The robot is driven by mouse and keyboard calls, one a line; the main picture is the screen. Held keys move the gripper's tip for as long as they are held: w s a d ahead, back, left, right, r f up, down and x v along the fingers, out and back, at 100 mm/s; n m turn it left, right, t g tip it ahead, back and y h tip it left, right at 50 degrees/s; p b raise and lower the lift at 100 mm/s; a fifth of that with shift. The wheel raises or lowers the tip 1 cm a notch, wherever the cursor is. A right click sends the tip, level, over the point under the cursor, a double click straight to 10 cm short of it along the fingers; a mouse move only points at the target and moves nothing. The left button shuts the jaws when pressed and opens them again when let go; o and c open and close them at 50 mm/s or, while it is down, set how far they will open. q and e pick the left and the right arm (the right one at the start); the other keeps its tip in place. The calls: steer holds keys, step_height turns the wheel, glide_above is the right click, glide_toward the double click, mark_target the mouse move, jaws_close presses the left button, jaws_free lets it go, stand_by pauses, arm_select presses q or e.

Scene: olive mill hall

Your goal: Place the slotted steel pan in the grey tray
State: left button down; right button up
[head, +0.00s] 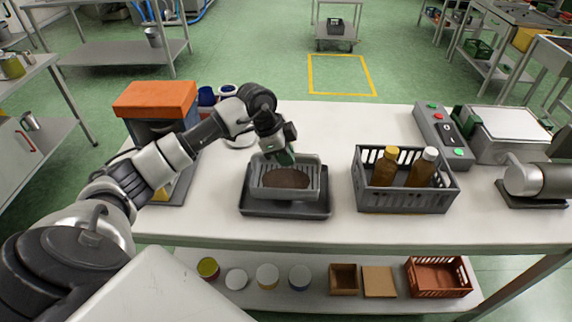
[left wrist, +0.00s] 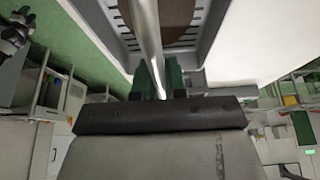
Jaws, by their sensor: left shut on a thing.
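The slotted steel pan (head: 269,191) is a grey rectangular pan with slotted walls and a dark brown mass inside. It is over the dark grey tray (head: 285,211), toward its back, and looks level. I cannot tell whether it rests on the tray floor. My left gripper (head: 284,158) is shut on the pan at its far side. In the left wrist view the green fingers (left wrist: 158,78) close around a steel bar beside the slotted pan (left wrist: 209,22). My right gripper is not in view.
Right of the tray stands a grey crate (head: 403,199) with two brown bottles. Beyond are a control box (head: 443,135), a flat-topped device (head: 508,133) and a grey cylindrical device (head: 540,179). An orange-topped machine (head: 157,97) stands left. Table between tray and crate is clear.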

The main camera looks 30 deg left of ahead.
mark_target(295, 181)
arm_select(q)
step_height(295, 181, down, 3)
steer(key=shift+f+p, duration=0.15)
steer(key=shift+p, duration=0.3)
steer(key=shift+f, duration=0.25)
steer(key=c, duration=1.2)
jaws_free()
steer(key=shift+f, duration=0.15)
steer(key=shift+o, duration=0.2)
steer(key=shift+r, duration=0.25)
steer(key=b+v, duration=0.2)
steer(key=v, duration=1)
steer(key=shift+d, duration=0.1)
